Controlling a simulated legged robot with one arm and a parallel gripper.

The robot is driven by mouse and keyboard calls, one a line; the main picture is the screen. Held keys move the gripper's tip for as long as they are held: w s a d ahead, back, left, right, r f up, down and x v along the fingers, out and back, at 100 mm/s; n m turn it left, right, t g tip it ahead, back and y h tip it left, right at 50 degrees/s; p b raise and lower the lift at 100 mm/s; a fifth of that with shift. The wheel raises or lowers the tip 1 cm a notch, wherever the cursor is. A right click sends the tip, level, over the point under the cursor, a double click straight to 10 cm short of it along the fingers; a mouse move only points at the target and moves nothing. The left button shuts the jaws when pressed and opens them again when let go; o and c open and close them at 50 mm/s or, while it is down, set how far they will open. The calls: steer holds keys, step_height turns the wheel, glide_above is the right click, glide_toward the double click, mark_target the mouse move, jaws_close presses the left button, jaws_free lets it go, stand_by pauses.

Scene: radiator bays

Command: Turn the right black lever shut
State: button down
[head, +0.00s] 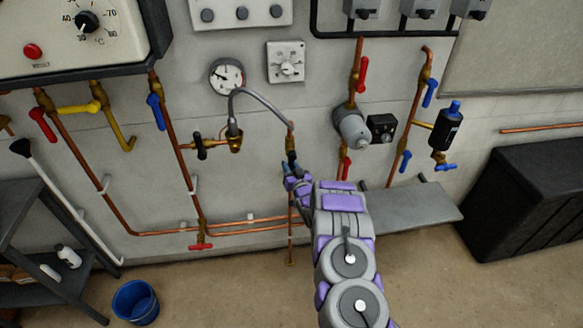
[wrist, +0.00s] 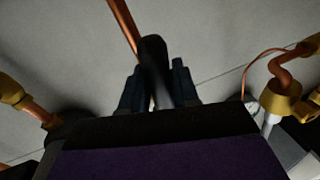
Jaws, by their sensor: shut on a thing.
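The right black lever (head: 291,156) is on the brass valve at the right end of the grey hose, on a vertical copper pipe. My gripper (head: 291,170) reaches up to it from below, and its fingers partly hide the lever. In the wrist view the dark lever (wrist: 154,62) stands between the two fingers of my gripper (wrist: 158,88), which is shut on it. The lever looks roughly in line with the pipe, but its exact angle is hard to tell. The left black lever (head: 200,147) is on a brass valve at the hose's left end, apart from my gripper.
The grey hose (head: 265,100) arches just above my gripper. A grey pump (head: 352,127) and a red lever (head: 346,167) are close to the right. A grey bench (head: 415,208) stands low behind my arm. A blue bucket (head: 136,302) stands on the floor at left.

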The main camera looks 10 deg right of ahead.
steer(key=a+r+m+t+h, duration=0.2)
steer(key=a+r+m+h, duration=0.1)
steer(key=m, duration=1.5)
steer(key=shift+a+r+h, duration=0.3)
steer(key=shift+a+r, duration=0.3)
steer(key=shift+r, duration=0.35)
steer(key=shift+m, duration=0.3)
steer(key=c, duration=1.1)
jaws_free()
steer(key=shift+d, duration=0.1)
steer(key=shift+o, duration=0.6)
